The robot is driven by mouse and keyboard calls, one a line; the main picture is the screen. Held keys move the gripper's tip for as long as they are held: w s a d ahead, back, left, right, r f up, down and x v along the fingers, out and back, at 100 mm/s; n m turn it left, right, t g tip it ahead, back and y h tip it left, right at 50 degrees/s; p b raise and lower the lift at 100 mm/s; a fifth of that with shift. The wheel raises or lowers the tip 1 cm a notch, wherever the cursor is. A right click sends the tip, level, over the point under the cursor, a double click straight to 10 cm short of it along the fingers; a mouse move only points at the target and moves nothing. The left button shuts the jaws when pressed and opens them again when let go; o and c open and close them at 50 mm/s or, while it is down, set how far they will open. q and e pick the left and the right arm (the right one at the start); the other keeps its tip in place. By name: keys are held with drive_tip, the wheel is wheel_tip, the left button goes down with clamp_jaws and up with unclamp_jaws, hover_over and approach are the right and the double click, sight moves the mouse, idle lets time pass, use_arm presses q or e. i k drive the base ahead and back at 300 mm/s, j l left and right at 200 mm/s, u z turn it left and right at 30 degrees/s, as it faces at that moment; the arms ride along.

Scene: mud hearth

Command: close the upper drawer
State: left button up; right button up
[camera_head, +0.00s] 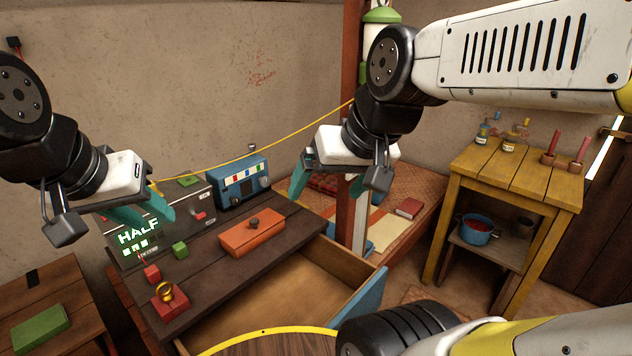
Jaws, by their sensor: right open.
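A drawer (318,282) stands pulled out of the dark wooden cabinet (215,283), showing its bare, empty-looking wooden inside. Its blue front (368,303) faces lower right; its near part is hidden behind a round wooden disc and my own arm. Whether another drawer lies below cannot be seen. My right gripper (327,187) is open and empty, with teal fingers spread above and behind the drawer, apart from it. My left gripper (150,210) hangs over the left part of the cabinet top by the display box; its finger gap is unclear, and I see nothing held.
A red post (346,218) stands behind. A yellow shelf table (515,180) is right.

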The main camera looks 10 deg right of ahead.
sight(323, 283)
drive_tip(key=k+l+z, duration=0.4)
drive_tip(key=k+j+z, duration=0.3)
drive_tip(key=k+j, duration=0.2)
drive_tip(key=k, duration=0.2)
